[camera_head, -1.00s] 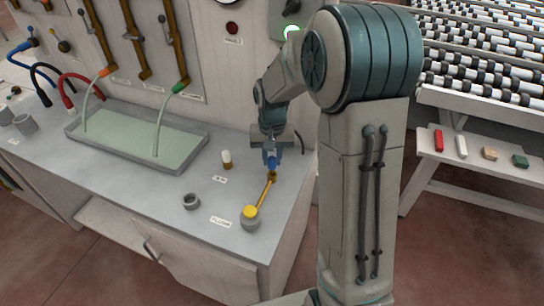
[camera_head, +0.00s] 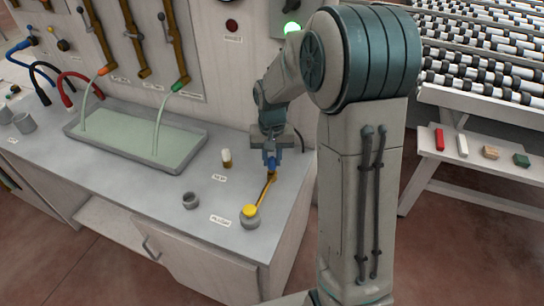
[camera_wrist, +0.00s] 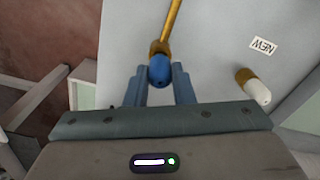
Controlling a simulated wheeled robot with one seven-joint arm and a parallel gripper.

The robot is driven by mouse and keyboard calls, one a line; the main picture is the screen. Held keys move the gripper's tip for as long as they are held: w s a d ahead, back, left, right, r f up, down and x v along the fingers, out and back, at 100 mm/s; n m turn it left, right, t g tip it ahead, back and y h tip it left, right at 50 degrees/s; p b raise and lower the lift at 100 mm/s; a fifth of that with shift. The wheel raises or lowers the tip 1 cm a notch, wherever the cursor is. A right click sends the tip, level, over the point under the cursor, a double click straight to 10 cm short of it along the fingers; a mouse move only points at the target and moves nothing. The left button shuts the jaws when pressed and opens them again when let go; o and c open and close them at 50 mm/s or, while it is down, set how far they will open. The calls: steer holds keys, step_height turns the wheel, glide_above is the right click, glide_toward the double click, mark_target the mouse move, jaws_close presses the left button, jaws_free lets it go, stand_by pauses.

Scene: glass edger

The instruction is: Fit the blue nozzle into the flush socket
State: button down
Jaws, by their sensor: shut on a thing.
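My gripper (camera_head: 271,158) is shut on the blue nozzle (camera_wrist: 160,73) above the right part of the bench. The nozzle has a blue body and a brass collar (camera_wrist: 159,47), seen between the fingers in the wrist view. A thin brass-yellow rod (camera_head: 263,191) runs from near the collar towards a yellow round piece (camera_head: 249,211) on a grey cup (camera_head: 250,222). The FLUSH label (camera_head: 220,221) lies left of this cup. An open grey ring-shaped cup (camera_head: 190,201) stands beyond the label; which one is the flush socket is unclear.
A white nozzle with a brass collar (camera_head: 227,158) stands by the NEW label (camera_head: 219,178); it also shows in the wrist view (camera_wrist: 257,90). A shallow water tray (camera_head: 180,163) lies at the back left. The bench front is mostly clear. A roller table (camera_head: 470,110) stands right.

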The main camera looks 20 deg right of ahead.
steer(key=shift+f+b, duration=0.85)
steer(key=shift+f, duration=0.35)
steer(key=c, duration=1.2)
jaws_free()
steer(key=shift+r, duration=0.1)
steer(key=shift+o, duration=0.2)
steer(key=shift+r, duration=0.1)
step_height(320, 180, up, 14)
steer(key=shift+f, duration=0.2)
steer(key=s+f+n+t, duration=0.2)
steer(key=s+t, duration=0.1)
steer(key=s, duration=1.8)
steer(key=shift+n, duration=0.3)
